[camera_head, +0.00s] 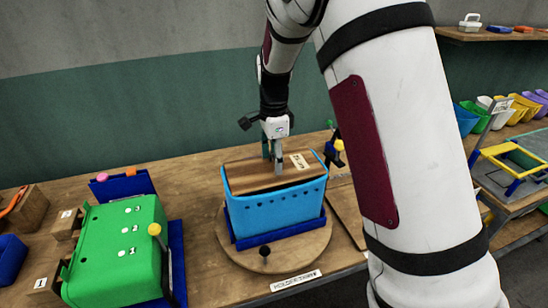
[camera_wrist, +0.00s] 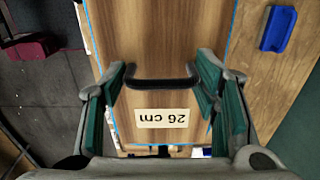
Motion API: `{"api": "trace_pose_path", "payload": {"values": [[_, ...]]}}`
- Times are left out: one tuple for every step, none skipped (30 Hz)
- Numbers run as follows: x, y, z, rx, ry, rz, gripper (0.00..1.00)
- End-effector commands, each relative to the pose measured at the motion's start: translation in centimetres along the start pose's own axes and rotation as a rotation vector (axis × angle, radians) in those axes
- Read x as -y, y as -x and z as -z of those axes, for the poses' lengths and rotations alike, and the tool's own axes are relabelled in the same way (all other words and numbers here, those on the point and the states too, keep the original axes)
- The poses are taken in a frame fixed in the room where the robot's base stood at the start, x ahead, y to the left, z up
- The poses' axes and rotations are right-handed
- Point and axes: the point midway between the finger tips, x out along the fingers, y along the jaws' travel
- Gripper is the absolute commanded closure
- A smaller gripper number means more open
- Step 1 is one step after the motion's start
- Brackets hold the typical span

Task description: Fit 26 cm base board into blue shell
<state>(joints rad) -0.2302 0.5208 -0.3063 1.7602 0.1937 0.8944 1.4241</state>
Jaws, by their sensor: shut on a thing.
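The wooden base board (camera_head: 250,176) lies in the open top of the blue shell (camera_head: 275,210), close to the rim. Its black handle (camera_wrist: 160,84) and "26 cm" label (camera_wrist: 162,118) show in the wrist view. My gripper (camera_head: 273,158) points down over the board and is shut on the handle, with a green-padded finger at each end of it. Thin blue shell edges (camera_wrist: 231,45) run along the board's long sides in the wrist view. I cannot tell how deep the board sits or whether it is fully level.
The shell stands in a dark blue holder on a round wooden turntable (camera_head: 228,251) with a black knob. A green shell (camera_head: 115,255) stands at the left. Wooden blocks and blue bins lie farther left. Colored bins (camera_head: 505,108) line the right back.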

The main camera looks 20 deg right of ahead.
Motion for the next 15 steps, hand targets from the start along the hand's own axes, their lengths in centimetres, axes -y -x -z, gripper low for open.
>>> {"api": "trace_pose_path", "payload": {"values": [[0.02, 0.01, 0.00, 0.000, 0.000, 0.000, 0.75], [0.02, -0.01, 0.00, 0.000, 0.000, 0.000, 0.75], [0.02, -0.05, 0.00, 0.000, 0.000, 0.000, 0.75], [0.02, -0.10, 0.00, 0.000, 0.000, 0.000, 0.75], [0.02, -0.15, 0.00, 0.000, 0.000, 0.000, 0.75], [0.02, -0.25, 0.00, 0.000, 0.000, 0.000, 0.75], [0.02, -0.32, 0.00, 0.000, 0.000, 0.000, 0.75], [0.03, -0.40, 0.00, 0.000, 0.000, 0.000, 0.75], [0.03, -0.49, 0.00, 0.000, 0.000, 0.000, 0.75], [0.03, -0.56, 0.00, 0.000, 0.000, 0.000, 0.75], [0.04, -0.63, 0.00, 0.000, 0.000, 0.000, 0.75], [0.04, -0.73, 0.00, 0.000, 0.000, 0.000, 0.75], [0.04, -0.80, 0.00, 0.000, 0.000, 0.000, 0.75], [0.04, -0.87, 0.00, 0.000, 0.000, 0.000, 0.75], [0.04, -0.96, 0.00, 0.000, 0.000, 0.000, 0.75]]}}
